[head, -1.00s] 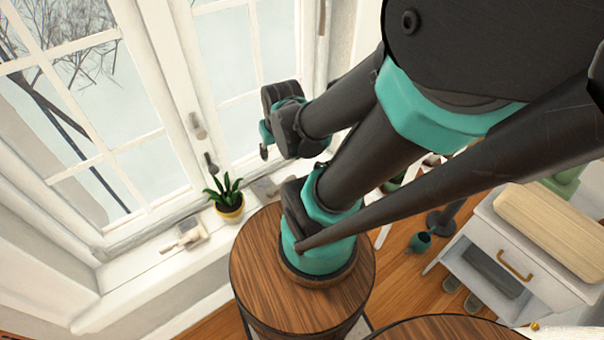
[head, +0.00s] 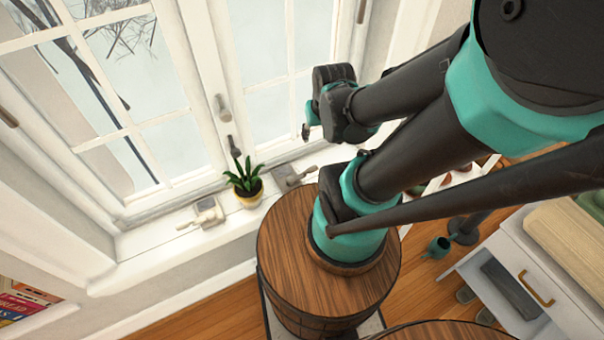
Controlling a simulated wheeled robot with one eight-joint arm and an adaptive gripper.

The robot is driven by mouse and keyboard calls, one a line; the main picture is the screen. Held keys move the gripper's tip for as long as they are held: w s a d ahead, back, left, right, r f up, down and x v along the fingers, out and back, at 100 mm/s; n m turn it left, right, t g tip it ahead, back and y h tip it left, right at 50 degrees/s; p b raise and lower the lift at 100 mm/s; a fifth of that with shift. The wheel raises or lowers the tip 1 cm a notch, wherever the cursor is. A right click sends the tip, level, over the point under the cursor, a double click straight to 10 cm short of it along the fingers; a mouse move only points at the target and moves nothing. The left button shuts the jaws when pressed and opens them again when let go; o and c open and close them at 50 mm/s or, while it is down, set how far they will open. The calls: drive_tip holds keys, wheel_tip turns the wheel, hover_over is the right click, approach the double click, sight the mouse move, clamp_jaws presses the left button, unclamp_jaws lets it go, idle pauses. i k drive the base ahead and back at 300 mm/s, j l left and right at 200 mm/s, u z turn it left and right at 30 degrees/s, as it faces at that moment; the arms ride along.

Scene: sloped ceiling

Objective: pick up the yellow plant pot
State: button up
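The yellow plant pot (head: 251,200) stands upright on the white windowsill in the head view. A green spiky plant grows in it and hides part of its rim. My gripper (head: 308,122) is up and to the right of the pot in the picture, at the end of my raised dark and teal arm. It is apart from the pot. It is small and seen from behind, so its fingers are not clear and I cannot tell whether it is open or shut.
White objects (head: 207,214) lie on the sill left of the pot, and a grey hinge-like piece (head: 293,176) lies to its right. Books (head: 25,303) are at lower left. A white drawer unit (head: 560,285) is at right.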

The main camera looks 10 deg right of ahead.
sight(248, 189)
drive_tip(key=k+j+z, duration=0.2)
drive_tip(key=j, duration=0.25)
drive_tip(key=j+z, duration=0.2)
drive_tip(key=j, duration=0.2)
drive_tip(key=k+j+z, duration=0.2)
drive_tip(key=j, duration=0.2)
drive_tip(key=k+j+z, duration=0.2)
drive_tip(key=j, duration=0.2)
drive_tip(key=k+j+z, duration=0.15)
drive_tip(key=j, duration=0.3)
drive_tip(key=k+j+z, duration=0.35)
drive_tip(key=k+j, duration=0.25)
drive_tip(key=j, duration=0.15)
